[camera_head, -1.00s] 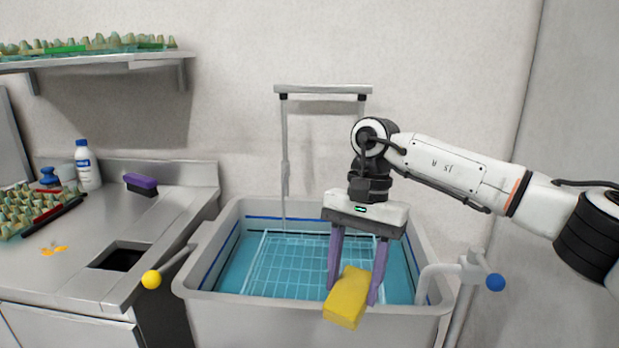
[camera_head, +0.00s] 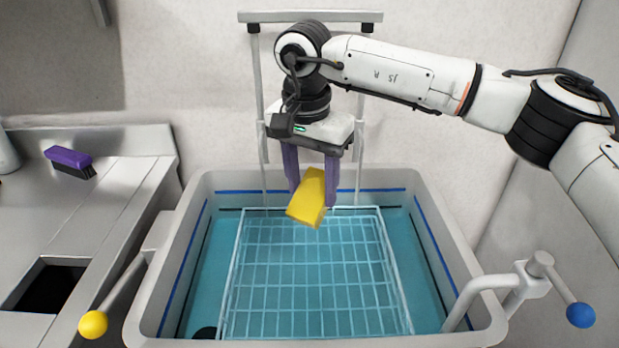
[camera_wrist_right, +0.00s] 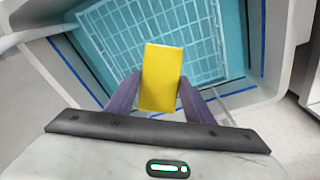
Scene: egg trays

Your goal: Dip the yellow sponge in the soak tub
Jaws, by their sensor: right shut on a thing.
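The yellow sponge (camera_head: 308,199) is held between the purple fingers of my right gripper (camera_head: 311,190). It hangs tilted above the far part of the soak tub. In the right wrist view the sponge (camera_wrist_right: 162,78) sits between the two fingers (camera_wrist_right: 155,100), with the water beyond it. The grey soak tub (camera_head: 190,192) holds blue water (camera_head: 207,268) with a white wire rack (camera_head: 318,262) in it. The sponge appears above the water, not touching it. My left gripper is not in view.
A frame with a crossbar (camera_head: 310,17) stands behind the tub. A lever with a yellow knob (camera_head: 93,324) is at the left and a pipe with a blue-knobbed lever (camera_head: 580,315) at the right. A purple brush (camera_head: 68,158) lies on the steel counter (camera_head: 100,215).

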